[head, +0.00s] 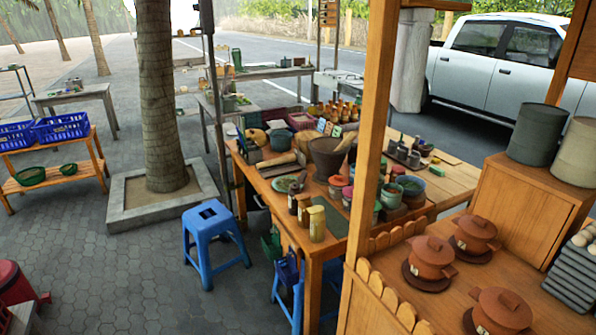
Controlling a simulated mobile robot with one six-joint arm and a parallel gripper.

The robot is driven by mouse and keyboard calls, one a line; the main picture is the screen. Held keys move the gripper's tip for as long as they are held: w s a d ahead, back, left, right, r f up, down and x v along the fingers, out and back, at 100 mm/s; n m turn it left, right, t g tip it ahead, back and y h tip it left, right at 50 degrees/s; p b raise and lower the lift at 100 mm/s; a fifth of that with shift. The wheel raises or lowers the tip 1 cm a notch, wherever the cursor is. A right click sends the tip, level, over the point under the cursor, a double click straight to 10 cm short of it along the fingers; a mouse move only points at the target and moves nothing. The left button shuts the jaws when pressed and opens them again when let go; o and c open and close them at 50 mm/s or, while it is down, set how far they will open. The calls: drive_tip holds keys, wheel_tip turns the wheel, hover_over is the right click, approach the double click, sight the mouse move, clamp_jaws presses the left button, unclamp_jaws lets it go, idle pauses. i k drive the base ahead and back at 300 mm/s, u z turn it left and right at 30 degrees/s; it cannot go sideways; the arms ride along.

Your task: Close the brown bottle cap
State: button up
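Small dark brown bottles stand near the front left corner of the wooden table. One brown bottle (304,211) is beside a yellowish jar (317,223), and a second dark bottle (293,199) stands just behind it. They are too small to tell whether any cap is open or shut. My gripper is not in view.
A clay mortar (328,158) and several colourful pots crowd the table (340,255). A wooden post (372,120) stands in front of it. A blue stool (212,228) stands at its left. Lidded clay pots (432,255) sit on a counter at right.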

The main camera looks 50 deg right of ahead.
sight(302, 178)
drive_tip(key=z, duration=0.1)
drive_tip(key=i, duration=0.9)
drive_tip(key=u, duration=0.05)
